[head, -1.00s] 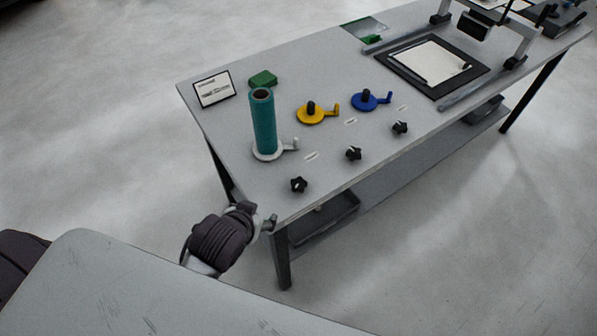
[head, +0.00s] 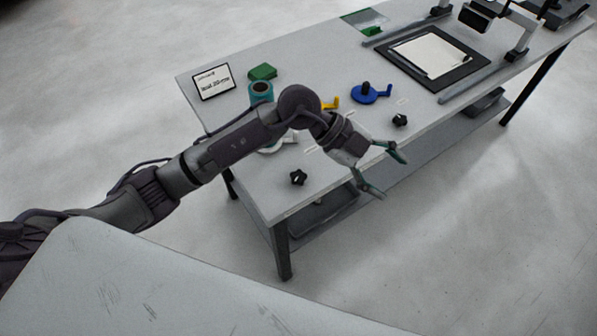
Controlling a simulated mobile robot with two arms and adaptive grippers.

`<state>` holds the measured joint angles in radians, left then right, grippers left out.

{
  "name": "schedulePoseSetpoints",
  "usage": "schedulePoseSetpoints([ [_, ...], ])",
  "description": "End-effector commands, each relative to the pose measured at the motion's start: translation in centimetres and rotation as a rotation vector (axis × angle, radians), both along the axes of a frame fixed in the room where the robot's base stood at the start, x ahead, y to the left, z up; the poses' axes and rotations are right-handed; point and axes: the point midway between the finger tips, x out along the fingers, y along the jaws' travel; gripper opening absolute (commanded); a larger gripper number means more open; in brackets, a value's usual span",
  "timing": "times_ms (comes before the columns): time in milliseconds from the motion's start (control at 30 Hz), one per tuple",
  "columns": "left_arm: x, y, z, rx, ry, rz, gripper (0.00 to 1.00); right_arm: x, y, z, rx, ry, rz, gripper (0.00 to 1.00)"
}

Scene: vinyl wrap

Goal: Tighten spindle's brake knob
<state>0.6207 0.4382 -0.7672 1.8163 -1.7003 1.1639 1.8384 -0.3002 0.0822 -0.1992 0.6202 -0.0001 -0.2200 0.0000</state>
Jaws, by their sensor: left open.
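Three spindles stand on the table: a white one (head: 290,139) under a teal roll (head: 261,90), a yellow one (head: 331,104) mostly hidden by my left arm, and a blue one (head: 369,94) in full view. Black star-shaped brake knobs sit near the table's front edge: one at the left (head: 298,177) and one at the right (head: 400,119). The middle knob is hidden behind my left wrist. My left gripper (head: 392,177) is open, its fingers spread at the front edge, pointing right, with nothing between them. My right gripper is not in view.
A framed sign (head: 213,82) and a green block (head: 263,72) stand at the table's back left. A black mat with a white sheet (head: 428,54) and a rail lie at the right. A lower shelf (head: 395,158) runs under the grey table (head: 325,58).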

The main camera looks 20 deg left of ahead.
Motion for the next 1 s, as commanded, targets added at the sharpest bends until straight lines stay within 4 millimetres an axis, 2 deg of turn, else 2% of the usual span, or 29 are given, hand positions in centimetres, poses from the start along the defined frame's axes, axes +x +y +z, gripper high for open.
schedulePoseSetpoints([
  [33, 1.4, 2.7, -1.9, 0.185, 0.026, 0.021, 0.71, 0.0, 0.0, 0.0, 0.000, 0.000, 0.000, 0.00],
  [133, 3.5, 8.5, -4.5, 0.517, 0.090, 0.119, 0.71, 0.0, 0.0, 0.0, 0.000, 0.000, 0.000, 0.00],
  [200, 4.8, 12.4, -5.1, 0.701, 0.126, 0.207, 0.71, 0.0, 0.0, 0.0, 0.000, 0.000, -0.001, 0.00],
  [300, 5.9, 16.7, -5.0, 0.884, 0.162, 0.320, 0.71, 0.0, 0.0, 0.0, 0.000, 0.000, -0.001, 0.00],
  [367, 6.3, 18.2, -4.7, 0.948, 0.175, 0.368, 0.71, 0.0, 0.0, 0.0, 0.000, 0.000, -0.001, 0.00],
  [467, 6.5, 19.4, -4.7, 0.999, 0.186, 0.405, 0.71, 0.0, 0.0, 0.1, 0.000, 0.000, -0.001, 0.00],
  [633, 6.4, 19.5, -6.4, 1.004, 0.192, 0.407, 0.71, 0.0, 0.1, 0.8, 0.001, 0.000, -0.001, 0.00],
  [1000, 6.3, 19.4, -14.1, 1.000, 0.193, 0.405, 0.71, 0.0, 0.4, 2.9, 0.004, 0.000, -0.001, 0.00],
])
